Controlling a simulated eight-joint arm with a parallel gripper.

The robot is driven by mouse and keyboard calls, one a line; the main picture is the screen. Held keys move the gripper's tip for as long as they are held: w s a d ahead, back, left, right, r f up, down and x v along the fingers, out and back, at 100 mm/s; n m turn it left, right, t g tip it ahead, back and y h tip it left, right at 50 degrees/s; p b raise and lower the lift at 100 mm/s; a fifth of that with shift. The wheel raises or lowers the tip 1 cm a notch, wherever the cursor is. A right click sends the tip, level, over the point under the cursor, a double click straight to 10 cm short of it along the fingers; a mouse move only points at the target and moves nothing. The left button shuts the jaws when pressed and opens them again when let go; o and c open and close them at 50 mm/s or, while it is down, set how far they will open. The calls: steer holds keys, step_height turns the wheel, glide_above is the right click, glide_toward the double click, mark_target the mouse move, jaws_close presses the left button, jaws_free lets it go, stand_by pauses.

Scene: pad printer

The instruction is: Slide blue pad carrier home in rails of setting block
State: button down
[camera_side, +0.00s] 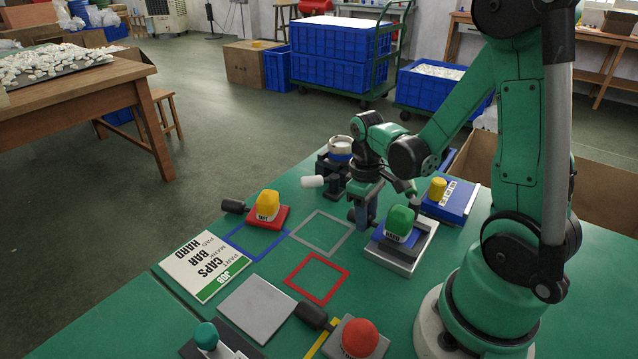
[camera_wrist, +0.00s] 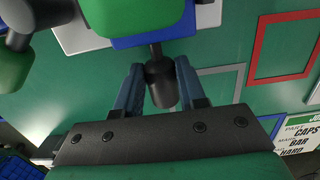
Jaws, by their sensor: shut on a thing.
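The blue pad carrier (camera_side: 382,238) bears a green pad (camera_side: 400,222) labelled HARD and lies on the grey setting block (camera_side: 405,266). My gripper (camera_side: 362,220) is at the carrier's left side, shut on its black handle. In the wrist view, my gripper's two fingers (camera_wrist: 160,78) stand on either side of the black handle (camera_wrist: 161,88), which runs to the blue carrier (camera_wrist: 150,38). The green pad (camera_wrist: 145,12) and a pale part of the setting block (camera_wrist: 80,38) also show there. The rails and the carrier's far end are hidden, so its depth in the block cannot be told.
A yellow pad on a red carrier (camera_side: 281,216) stands left, and a red pad (camera_side: 359,337) in front. A job card (camera_side: 206,266) reads CAPS, BAR, HARD.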

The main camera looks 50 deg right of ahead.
steer(key=shift+s, duration=0.2)
steer(key=shift+c, duration=2.1)
jaws_free()
steer(key=shift+w+r, duration=0.15)
steer(key=shift+r, duration=1.25)
steer(key=shift+w+r, duration=0.1)
steer(key=shift+r, duration=1.25)
steer(key=w+a+r+t, duration=0.3)
steer(key=a+r+t, duration=0.3)
steer(key=a, duration=0.5)
steer(key=shift+w+r+t, duration=0.3)
steer(key=shift+w+t, duration=0.05)
steer(key=shift+t, duration=0.75)
